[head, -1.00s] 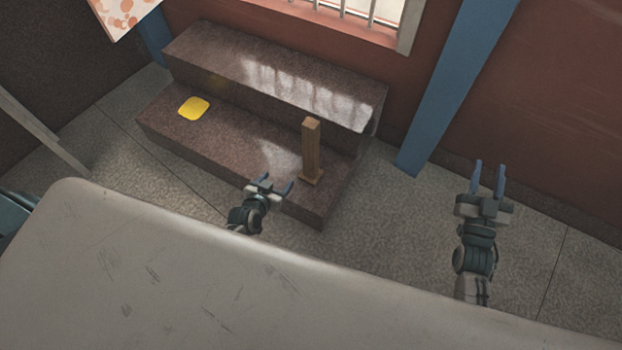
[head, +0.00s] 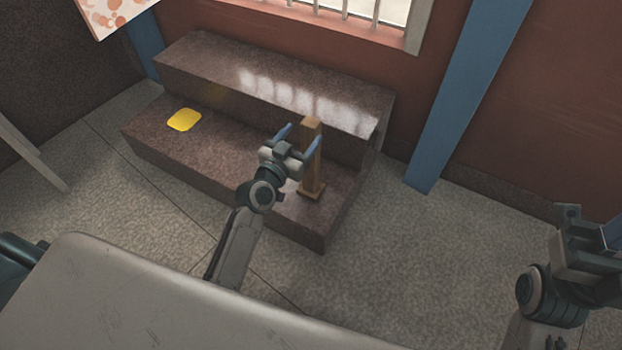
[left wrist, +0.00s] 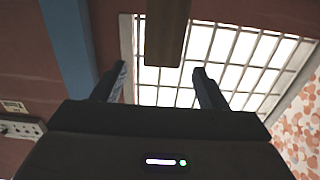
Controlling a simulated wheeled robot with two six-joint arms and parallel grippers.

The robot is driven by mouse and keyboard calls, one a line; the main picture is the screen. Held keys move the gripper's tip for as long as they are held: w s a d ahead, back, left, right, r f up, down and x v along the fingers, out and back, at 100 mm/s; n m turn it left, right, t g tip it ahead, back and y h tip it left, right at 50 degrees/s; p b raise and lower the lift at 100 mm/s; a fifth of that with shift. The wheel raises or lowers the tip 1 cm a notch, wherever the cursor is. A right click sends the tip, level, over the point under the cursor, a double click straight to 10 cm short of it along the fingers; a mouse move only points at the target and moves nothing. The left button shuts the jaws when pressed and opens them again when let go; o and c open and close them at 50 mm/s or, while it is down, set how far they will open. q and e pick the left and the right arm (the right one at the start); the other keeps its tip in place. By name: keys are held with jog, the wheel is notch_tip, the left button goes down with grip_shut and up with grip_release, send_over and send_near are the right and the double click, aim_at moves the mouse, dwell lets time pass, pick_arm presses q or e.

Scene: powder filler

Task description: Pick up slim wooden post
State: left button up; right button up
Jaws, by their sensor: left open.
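The slim wooden post (head: 311,165) stands upright on a small square foot, on the lower stone step. My left gripper (head: 300,138) is open at the post's upper part, its blue fingers spread to either side in the head view. In the left wrist view, the post (left wrist: 167,30) comes down from the top edge, in line with the gap between the open fingers (left wrist: 160,82). I cannot tell whether either finger touches it. My right gripper (head: 598,238) is at the right edge, partly cut off, far from the post.
The two-level stone step (head: 170,150) stands against the red wall under a barred window (head: 345,14). A yellow pad (head: 184,120) lies on its lower level, left of the post. A blue pillar (head: 465,100) stands to the right. Open floor (head: 420,260) lies in front.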

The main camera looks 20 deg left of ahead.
aim_at(307, 128)
pick_arm(q)
jog(key=w, duration=0.4)
jog(key=w+d, duration=0.1)
jog(key=w, duration=0.1)
jog(key=shift+f+b, duration=0.15)
jog(key=shift+b, duration=0.15)
grip_shut()
